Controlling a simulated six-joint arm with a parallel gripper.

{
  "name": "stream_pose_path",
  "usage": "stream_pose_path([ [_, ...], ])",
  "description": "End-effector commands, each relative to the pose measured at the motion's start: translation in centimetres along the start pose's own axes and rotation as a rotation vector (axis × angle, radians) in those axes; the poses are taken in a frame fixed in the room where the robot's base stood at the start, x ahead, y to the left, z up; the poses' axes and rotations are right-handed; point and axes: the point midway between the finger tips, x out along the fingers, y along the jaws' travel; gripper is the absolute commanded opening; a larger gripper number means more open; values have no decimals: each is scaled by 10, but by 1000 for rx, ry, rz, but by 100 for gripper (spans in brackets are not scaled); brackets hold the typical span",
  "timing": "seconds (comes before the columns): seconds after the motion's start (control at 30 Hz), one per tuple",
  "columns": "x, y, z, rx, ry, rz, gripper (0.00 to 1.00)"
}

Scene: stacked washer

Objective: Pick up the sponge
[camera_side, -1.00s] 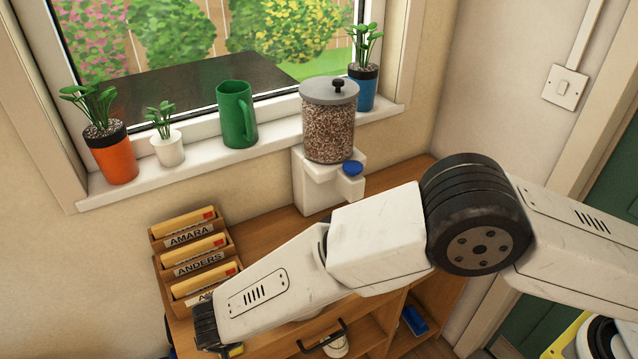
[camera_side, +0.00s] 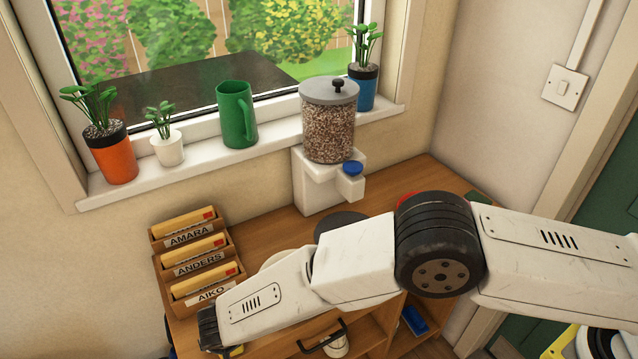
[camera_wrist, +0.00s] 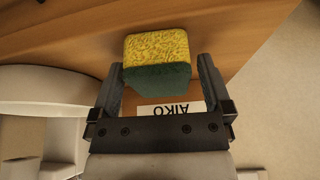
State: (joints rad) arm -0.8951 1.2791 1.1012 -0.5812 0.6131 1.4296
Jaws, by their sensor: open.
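The sponge (camera_wrist: 157,62), yellow on one side and dark green on the other, shows in the wrist view between my gripper's two fingers. My gripper (camera_wrist: 160,75) is open, with a finger on either side of the sponge. A narrow gap shows at the right finger; at the left one I cannot tell whether it touches. In the side view my gripper (camera_side: 208,330) is at the lower left, in front of the letter rack, its fingers mostly hidden. A small yellow patch peeks out beside it at the bottom.
The wooden letter rack (camera_side: 190,235) with name labels stands close behind my gripper. A white dispenser with a jar (camera_side: 327,125) stands at the back of the wooden counter (camera_side: 270,232). A mug (camera_side: 236,113) and plants line the windowsill. A pale rounded object (camera_wrist: 45,95) is left in the wrist view.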

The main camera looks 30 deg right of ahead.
Motion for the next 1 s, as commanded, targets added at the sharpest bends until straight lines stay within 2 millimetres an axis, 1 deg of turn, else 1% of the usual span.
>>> stream_pose_path([
  [0.1,3,0,0,0,-1,0,100],
  [0.57,3,0,0,0,0,0,100],
  [0.67,3,0,0,0,0,0,71],
  [0.7,3,0,0,0,0,0,59],
  [0.77,3,0,0,0,0,0,40],
  [0.8,3,0,0,0,0,0,27],
  [0.83,3,0,0,0,0,0,18],
  [1.0,3,0,0,0,0,0,18],
])
